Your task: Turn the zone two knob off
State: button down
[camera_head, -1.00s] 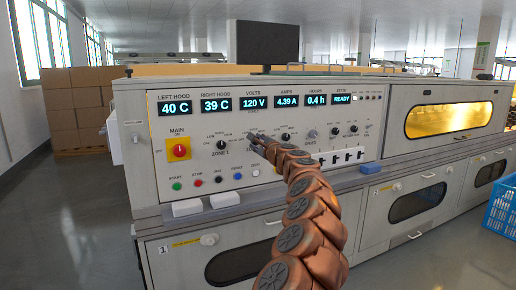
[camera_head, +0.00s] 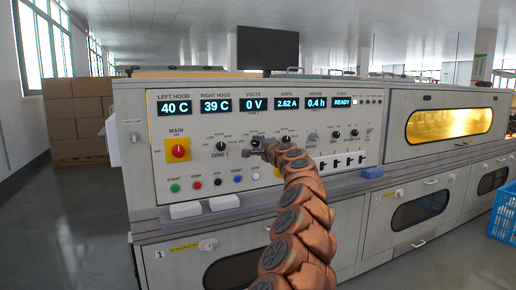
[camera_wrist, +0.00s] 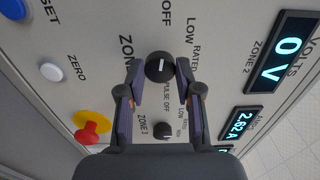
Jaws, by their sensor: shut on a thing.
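The black zone two knob (camera_wrist: 160,67) sits on the grey panel between my two fingers in the wrist view. My gripper (camera_wrist: 164,88) is shut on it. The knob's white mark lies roughly along the line towards the OFF label at the top of that view. The display marked zone 2 volts (camera_wrist: 290,47) reads 0 V; it also shows in the head view (camera_head: 253,104). In the head view my gripper (camera_head: 257,149) is at the panel, right of the zone 1 knob, and largely hides the zone two knob.
The zone 3 knob (camera_wrist: 163,131) is close beside my fingers. The zone 1 knob (camera_head: 221,146) and the red main switch (camera_head: 178,150) are to the left. Several coloured buttons (camera_head: 197,183) line the panel below. A blue crate (camera_head: 503,213) stands at the right.

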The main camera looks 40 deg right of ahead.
dwell(0.4)
jog(key=c, duration=0.8)
grip_release()
jog(key=shift+o, duration=0.2)
jog(key=shift+s, duration=0.1)
